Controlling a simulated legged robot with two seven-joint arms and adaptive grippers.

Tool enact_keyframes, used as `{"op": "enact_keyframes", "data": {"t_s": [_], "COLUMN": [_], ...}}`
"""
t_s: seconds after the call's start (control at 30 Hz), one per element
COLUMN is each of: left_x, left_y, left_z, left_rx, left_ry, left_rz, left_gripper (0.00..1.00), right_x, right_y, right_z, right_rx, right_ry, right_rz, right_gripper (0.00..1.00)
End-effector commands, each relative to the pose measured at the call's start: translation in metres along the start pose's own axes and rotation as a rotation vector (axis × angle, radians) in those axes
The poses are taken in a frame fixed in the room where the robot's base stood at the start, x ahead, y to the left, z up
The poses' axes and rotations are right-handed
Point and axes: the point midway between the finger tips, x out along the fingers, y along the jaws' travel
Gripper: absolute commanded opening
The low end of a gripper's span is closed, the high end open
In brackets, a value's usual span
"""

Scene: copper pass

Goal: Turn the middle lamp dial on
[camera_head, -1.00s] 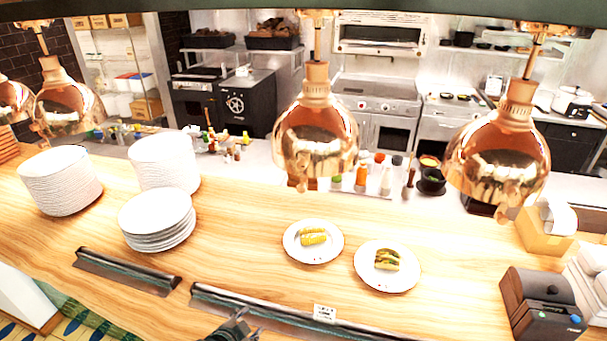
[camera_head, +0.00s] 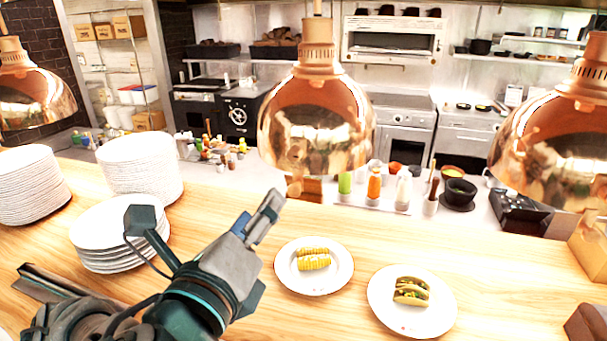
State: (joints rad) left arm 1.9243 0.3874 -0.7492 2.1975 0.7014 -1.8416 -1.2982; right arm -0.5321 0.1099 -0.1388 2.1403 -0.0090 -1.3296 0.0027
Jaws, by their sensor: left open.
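The middle lamp (camera_head: 318,105) is a shiny copper dome hanging over the counter at the picture's centre. A small copper piece that looks like its dial (camera_head: 295,170) shows at the lower front rim, left of centre; its setting cannot be told. My left gripper (camera_head: 207,210) is open and empty, with its fingers spread over the counter. It is below and left of the middle lamp, apart from it. My right gripper is not in view.
Copper lamps hang at the left (camera_head: 30,95) and right (camera_head: 560,140). Stacked white plates (camera_head: 140,165) stand left on the wooden counter (camera_head: 225,320). A corn plate (camera_head: 290,285) and a taco plate (camera_head: 385,315) lie right of my gripper. Kitchen equipment is behind.

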Motion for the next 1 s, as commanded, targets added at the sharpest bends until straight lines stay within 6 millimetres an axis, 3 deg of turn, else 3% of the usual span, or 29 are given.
{"op": "enact_keyframes", "data": {"t_s": [0.17, 0.7, 1.0], "left_x": [0.02, 0.143, 0.17], "left_y": [-0.001, -0.004, -0.002], "left_z": [0.001, -0.002, 0.001], "left_rx": [0.006, 0.006, 0.005], "left_ry": [-0.002, -0.002, -0.004], "left_rz": [0.003, 0.002, -0.001], "left_gripper": [0.53, 0.53, 0.53], "right_x": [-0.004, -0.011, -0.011], "right_y": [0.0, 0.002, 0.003], "right_z": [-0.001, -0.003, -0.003], "right_rx": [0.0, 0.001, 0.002], "right_ry": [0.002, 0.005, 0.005], "right_rz": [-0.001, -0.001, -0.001], "right_gripper": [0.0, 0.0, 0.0]}}
